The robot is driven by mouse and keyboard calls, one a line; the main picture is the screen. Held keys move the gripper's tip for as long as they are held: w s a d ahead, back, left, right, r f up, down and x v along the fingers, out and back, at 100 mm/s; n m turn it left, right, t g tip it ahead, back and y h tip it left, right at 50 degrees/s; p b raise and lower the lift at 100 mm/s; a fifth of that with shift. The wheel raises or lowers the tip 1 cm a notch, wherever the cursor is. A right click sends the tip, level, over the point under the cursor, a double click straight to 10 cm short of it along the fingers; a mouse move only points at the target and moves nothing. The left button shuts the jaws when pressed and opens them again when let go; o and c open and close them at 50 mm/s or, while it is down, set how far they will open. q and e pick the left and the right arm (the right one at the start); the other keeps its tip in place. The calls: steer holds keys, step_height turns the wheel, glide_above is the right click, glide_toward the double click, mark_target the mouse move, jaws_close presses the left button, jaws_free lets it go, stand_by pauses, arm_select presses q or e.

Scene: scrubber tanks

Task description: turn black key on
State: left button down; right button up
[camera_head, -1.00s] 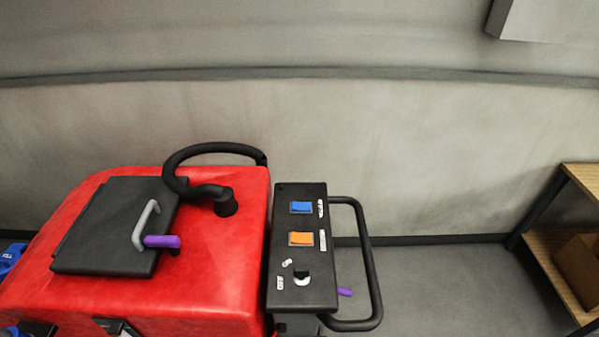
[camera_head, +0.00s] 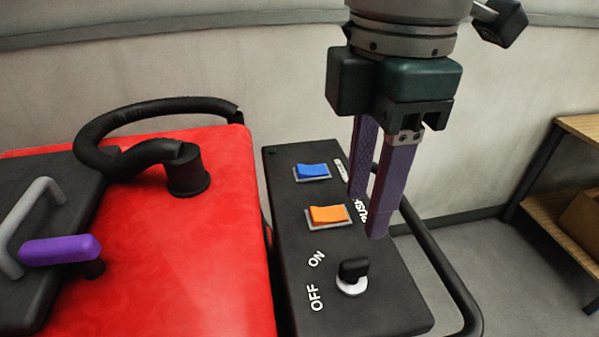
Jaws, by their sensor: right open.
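The black key (camera_head: 353,268) stands on a white round base near the front of the black control panel (camera_head: 385,306). The labels OFF and ON are printed to its left. My right gripper (camera_head: 367,215) comes down from above with two purple fingers. It is open and empty, above and just behind the key, apart from it. Its fingers hide part of the panel's right edge and some lettering. My left gripper is not in view.
A blue switch (camera_head: 312,171) and an orange switch (camera_head: 328,214) sit behind the key. A black bar handle (camera_head: 445,270) runs along the panel's right side. The red tank (camera_head: 200,250) with a black hose (camera_head: 130,115) stands at left. A wooden shelf (camera_head: 570,215) is at right.

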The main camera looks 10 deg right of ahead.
mark_target(356, 261)
steer(key=shift+w+d+f, duration=0.1)
steer(key=shift+d+f, duration=0.05)
steer(key=shift+f, duration=0.45)
step_height(356, 261, down, 9)
steer(key=shift+r+p, duration=0.2)
steer(key=shift+p, duration=0.35)
jaws_close()
